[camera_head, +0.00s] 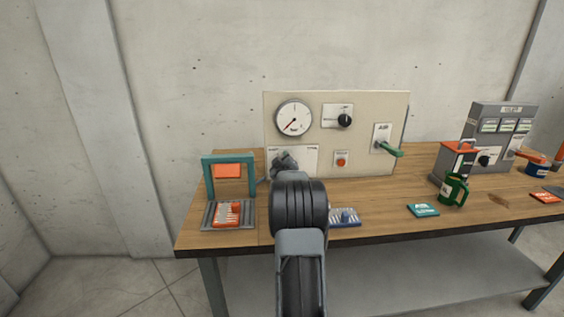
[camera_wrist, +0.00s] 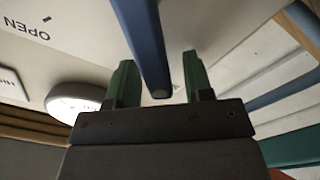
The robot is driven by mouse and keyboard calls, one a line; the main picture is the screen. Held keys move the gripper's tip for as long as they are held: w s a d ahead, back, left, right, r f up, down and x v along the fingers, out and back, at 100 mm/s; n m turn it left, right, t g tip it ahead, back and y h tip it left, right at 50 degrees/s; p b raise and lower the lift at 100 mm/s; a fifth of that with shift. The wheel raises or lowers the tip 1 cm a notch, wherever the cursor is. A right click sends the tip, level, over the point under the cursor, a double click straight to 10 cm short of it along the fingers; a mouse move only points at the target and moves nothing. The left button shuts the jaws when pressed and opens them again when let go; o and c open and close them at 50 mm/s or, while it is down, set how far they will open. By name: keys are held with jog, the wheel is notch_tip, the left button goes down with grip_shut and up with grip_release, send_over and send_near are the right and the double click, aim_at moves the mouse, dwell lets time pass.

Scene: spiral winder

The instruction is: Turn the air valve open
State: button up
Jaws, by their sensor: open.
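My gripper (camera_wrist: 160,82) is open, with one green finger on each side of the lever's free end. Gaps show between the lever and both fingers, so it is not clamped. In the head view my arm covers most of the valve's spot at the panel's lower left, where part of a white plate (camera_head: 309,153) shows. I cannot see there how the lever is turned.
A teal frame (camera_head: 206,180) stands left on the bench (camera_head: 390,222).

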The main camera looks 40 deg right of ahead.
jog(key=shift+c, duration=0.2)
grip_shut()
dwell(0.3)
